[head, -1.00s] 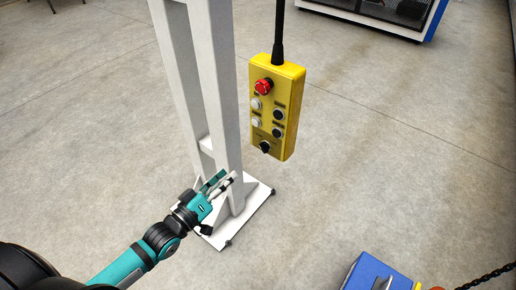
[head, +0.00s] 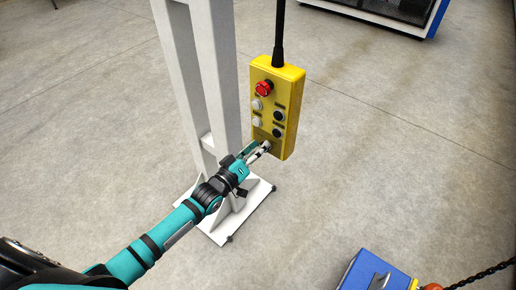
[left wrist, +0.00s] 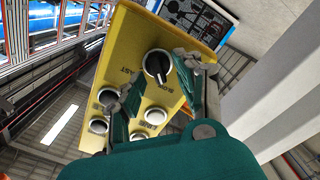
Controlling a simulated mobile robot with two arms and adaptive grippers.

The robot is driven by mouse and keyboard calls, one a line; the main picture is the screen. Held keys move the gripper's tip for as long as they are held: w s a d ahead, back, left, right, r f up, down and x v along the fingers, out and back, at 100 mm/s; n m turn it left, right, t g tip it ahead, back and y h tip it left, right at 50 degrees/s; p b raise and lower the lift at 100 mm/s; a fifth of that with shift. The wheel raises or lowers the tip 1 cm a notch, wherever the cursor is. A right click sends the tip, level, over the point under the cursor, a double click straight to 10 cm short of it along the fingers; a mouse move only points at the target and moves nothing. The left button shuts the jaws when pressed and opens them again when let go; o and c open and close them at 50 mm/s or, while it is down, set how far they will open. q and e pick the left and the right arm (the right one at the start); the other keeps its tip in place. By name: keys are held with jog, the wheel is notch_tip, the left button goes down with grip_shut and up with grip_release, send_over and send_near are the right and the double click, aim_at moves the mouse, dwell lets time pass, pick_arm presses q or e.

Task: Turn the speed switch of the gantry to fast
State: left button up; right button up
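The yellow control pendant (head: 277,110) hangs in front of a white post. Its black speed switch (left wrist: 157,65) has a white pointer line, sits at the pendant's lower end, and is mostly hidden by my left gripper in the head view. In the left wrist view the pointer leans toward the label that reads like SLOW; a label like FAST is on the other side. My left gripper (head: 262,150) is open, with one fingertip on either side of the switch; I cannot tell whether they touch it. My right gripper is not in view.
The white post (head: 222,90) stands close behind and left of the pendant, on a floor plate. A red button (head: 264,89) and several black and white buttons are above the switch. A blue box (head: 368,272) and a chain (head: 480,276) are at lower right.

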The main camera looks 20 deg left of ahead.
pick_arm(q)
jog(key=shift+c, duration=0.3)
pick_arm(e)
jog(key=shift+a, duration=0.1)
pick_arm(q)
grip_shut()
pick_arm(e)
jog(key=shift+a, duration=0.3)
pick_arm(q)
jog(key=shift+m, duration=0.3)
jog(key=shift+s+d+m, duration=0.1)
jog(key=shift+d+m, duration=0.05)
jog(key=shift+m, duration=2.7)
jog(key=shift+s+d+m, duration=0.1)
jog(key=shift+d+m, duration=0.1)
jog(key=shift+m, duration=2.7)
jog(key=shift+d+m, duration=0.15)
jog(key=shift+m, duration=2.7)
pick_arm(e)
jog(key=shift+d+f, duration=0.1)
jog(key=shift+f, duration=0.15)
